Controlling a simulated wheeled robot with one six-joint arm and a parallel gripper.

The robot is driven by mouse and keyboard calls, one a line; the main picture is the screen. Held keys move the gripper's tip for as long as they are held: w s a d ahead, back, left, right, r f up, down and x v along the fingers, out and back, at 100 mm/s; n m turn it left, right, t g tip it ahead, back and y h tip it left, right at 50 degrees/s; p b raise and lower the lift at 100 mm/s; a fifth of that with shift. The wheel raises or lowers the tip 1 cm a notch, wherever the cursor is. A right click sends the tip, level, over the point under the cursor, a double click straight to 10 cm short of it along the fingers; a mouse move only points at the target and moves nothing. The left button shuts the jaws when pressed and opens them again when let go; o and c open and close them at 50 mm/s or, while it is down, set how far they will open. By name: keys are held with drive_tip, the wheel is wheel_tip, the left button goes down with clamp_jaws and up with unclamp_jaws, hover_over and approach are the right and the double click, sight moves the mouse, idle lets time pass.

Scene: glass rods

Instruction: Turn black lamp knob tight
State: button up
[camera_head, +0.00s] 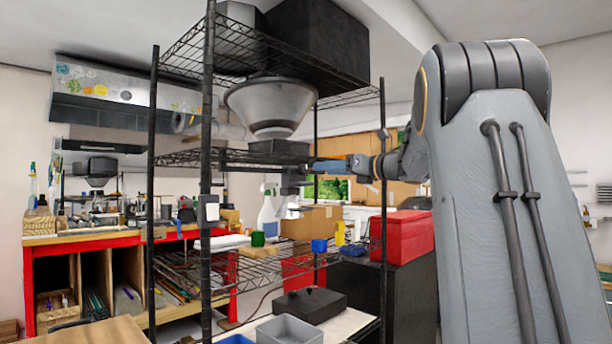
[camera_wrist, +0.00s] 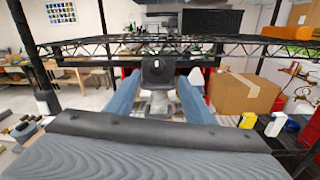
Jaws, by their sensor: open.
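My gripper (camera_head: 322,166) reaches in from the right, level with the middle wire shelf of the black rack. In the wrist view its two blue fingers (camera_wrist: 158,84) are spread apart with a gap between them. A large grey lamp-like hood (camera_head: 270,103) sits above a black block (camera_head: 278,148) at the middle shelf.
The black wire shelf (camera_wrist: 235,47) crosses close in front of my gripper, and rack posts (camera_head: 383,200) stand near my arm. A cardboard box (camera_wrist: 243,94), a yellow item (camera_wrist: 248,120) and a red case (camera_head: 402,236) are nearby. A lower shelf holds green and blue cups (camera_head: 319,246).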

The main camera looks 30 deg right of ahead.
sight(307, 170)
drive_tip(key=x, duration=0.2)
drive_tip(key=p+x, duration=0.1)
drive_tip(key=x, duration=0.2)
drive_tip(key=p+x, duration=0.1)
drive_tip(key=x, duration=0.1)
drive_tip(key=shift+w+a, duration=0.25)
drive_tip(key=shift+a, duration=0.2)
drive_tip(key=c, duration=1)
